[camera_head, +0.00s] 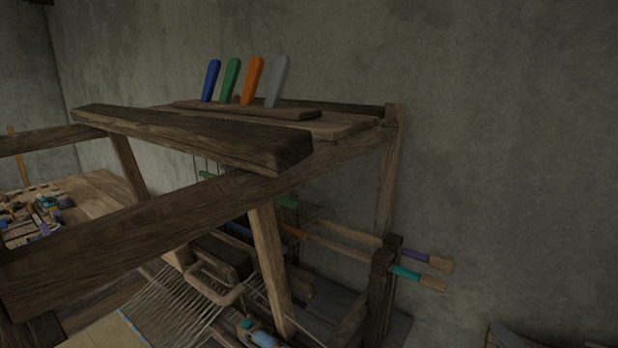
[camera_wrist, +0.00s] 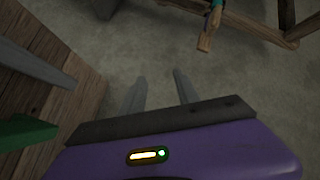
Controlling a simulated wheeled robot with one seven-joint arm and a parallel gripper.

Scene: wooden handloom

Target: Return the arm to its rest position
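My gripper (camera_wrist: 160,88) shows only in the wrist view, with its purple body along the bottom edge. Its two grey fingers are apart with nothing between them, and bare grey floor or wall shows behind. The head view does not show my arm or gripper. The wooden handloom (camera_head: 130,230) fills the left and middle of the head view. In the wrist view a grey upright piece (camera_wrist: 35,62) and a green one (camera_wrist: 25,133) lie left of the fingers, apart from them.
On the loom's top shelf stand blue (camera_head: 211,81), green (camera_head: 230,80), orange (camera_head: 252,81) and grey (camera_head: 277,82) pieces. Rods with purple (camera_head: 416,256) and teal (camera_head: 406,272) bands stick out to the right. A cluttered table (camera_head: 100,195) stands far left. The right side is mostly bare wall.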

